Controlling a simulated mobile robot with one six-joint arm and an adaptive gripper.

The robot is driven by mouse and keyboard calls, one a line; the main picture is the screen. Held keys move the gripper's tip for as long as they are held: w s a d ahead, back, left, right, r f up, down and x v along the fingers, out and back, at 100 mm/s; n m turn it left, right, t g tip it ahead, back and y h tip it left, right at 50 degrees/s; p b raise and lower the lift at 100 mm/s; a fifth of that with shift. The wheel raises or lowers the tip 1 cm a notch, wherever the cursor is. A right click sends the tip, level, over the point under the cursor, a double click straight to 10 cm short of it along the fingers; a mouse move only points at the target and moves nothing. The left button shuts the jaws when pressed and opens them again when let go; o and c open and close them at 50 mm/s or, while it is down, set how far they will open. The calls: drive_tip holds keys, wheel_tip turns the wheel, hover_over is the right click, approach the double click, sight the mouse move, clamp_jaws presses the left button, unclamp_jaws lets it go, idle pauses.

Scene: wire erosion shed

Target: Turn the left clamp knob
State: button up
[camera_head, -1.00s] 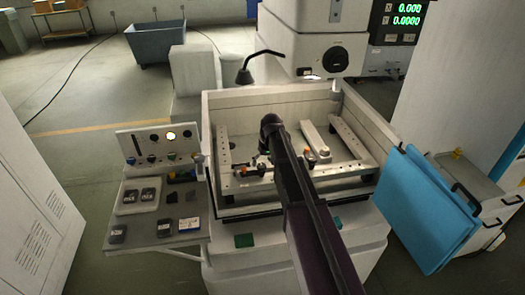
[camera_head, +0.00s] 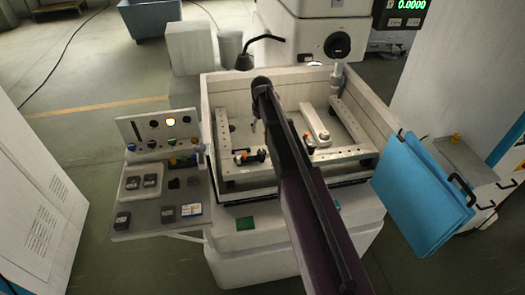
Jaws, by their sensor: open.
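The left clamp (camera_head: 248,157) sits on the front rail inside the machine's tank. It has a small orange part (camera_head: 238,159) and dark parts beside it. A second clamp with an orange part (camera_head: 306,137) is on the right, just past my arm. My arm crosses the tank from the lower right. My gripper (camera_head: 254,124) hangs below the arm's far end, small and partly hidden behind it. It is open and appears empty, above and behind the left clamp in the picture. I cannot tell its height over the clamp, and no contact shows.
The light tank walls (camera_head: 205,110) surround the rails. A control panel (camera_head: 165,135) with a lit yellow lamp and a shelf (camera_head: 145,222) with small dark blocks stand at left. A bent dark lamp (camera_head: 246,60) is behind. A blue folder-like panel (camera_head: 422,205) hangs at right.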

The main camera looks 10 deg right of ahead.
sight(262, 151)
drive_tip(key=shift+f+b, duration=6.75)
drive_tip(key=shift+f, duration=0.1)
drive_tip(key=c, duration=1.1)
